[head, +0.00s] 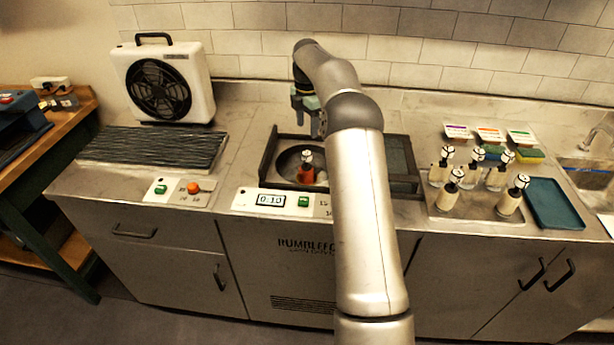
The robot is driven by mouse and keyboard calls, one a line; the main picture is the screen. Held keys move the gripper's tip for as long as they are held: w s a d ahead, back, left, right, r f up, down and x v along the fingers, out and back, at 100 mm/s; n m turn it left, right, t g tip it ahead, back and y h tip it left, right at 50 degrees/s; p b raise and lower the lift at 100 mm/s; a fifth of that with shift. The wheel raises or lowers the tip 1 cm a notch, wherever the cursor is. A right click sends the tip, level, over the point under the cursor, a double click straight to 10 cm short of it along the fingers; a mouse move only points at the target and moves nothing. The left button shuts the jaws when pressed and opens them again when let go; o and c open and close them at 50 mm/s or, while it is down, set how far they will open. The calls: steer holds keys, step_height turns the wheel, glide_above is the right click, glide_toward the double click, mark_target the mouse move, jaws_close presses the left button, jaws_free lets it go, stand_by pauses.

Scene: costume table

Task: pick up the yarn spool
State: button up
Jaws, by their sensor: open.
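I cannot make out a clear yarn spool. A small red-orange bottle-like item (306,174) with a dark neck and white top stands upright in the round recess of a dark-framed unit (266,165). My gripper (308,122) hangs above and behind it, apart from it, with its jaws open and nothing seen between them. Several cream items (508,203) with dark necks and white tops stand on a metal tray (470,216) at the right. My arm hides part of the unit's middle.
A white box fan (160,85) stands at the back left behind a dark ribbed panel (150,148). A blue-green tray (555,203) lies at the right, near sponges (528,155) and small label cards (491,134). A tiled wall closes the back.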

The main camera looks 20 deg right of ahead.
mark_target(307, 153)
step_height(307, 153, down, 7)
steer(key=shift+f+p, duration=0.1)
steer(key=shift+p, duration=0.55)
steer(key=f, duration=0.1)
steer(key=f+p, duration=0.1)
steer(key=f, duration=0.1)
steer(key=s+f+p, duration=0.1)
steer(key=shift+a+f, duration=0.25)
steer(key=shift+w+f, duration=0.1)
steer(key=shift+f, duration=0.35)
jaws_close()
